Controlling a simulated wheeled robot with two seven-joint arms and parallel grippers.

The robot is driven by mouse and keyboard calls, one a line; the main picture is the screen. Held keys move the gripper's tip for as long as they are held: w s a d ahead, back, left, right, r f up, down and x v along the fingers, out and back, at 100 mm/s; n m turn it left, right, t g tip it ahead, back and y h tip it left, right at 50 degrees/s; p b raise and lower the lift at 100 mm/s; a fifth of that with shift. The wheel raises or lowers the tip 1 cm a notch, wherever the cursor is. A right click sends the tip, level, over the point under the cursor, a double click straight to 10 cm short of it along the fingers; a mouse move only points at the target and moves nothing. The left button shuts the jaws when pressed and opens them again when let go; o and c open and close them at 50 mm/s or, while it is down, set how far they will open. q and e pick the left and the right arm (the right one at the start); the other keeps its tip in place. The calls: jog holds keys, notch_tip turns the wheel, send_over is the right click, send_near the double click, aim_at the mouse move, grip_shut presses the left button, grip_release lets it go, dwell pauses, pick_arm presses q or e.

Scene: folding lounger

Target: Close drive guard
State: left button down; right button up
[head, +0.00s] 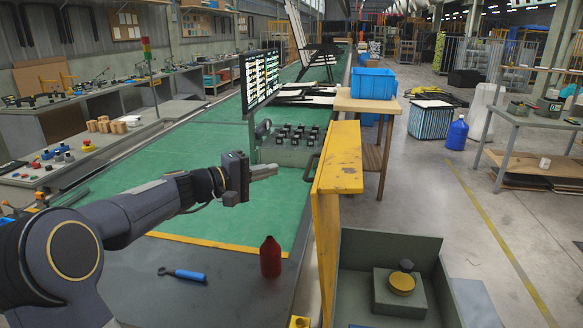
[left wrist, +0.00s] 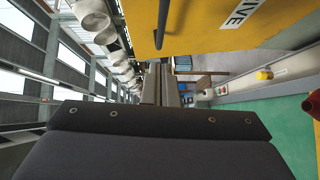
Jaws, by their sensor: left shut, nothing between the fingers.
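The yellow drive guard (head: 327,225) stands upright and open at the left side of a grey open housing (head: 392,242). Its dark handle (head: 311,170) is on the side facing my left gripper. In the left wrist view the yellow guard (left wrist: 215,35) fills the top, with part of a label and the dark handle (left wrist: 163,22). My left gripper (head: 275,171) is shut and empty, a little left of the handle and apart from it. It also shows in the left wrist view (left wrist: 164,68). My right gripper is not in view.
Inside the housing is a block with a yellow round cap (head: 402,283). A red bottle (head: 270,257) and a blue-handled tool (head: 183,274) are on the conveyor's near end. A wooden stand (head: 375,105) with a blue crate (head: 373,84) is behind the guard.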

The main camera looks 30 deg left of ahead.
pick_arm(q)
jog(key=w+d, duration=0.2)
jog(key=d, duration=0.1)
jog(key=w+d+p, duration=0.1)
jog(key=d, duration=0.1)
jog(key=shift+f, duration=0.2)
jog(key=shift+d, duration=0.1)
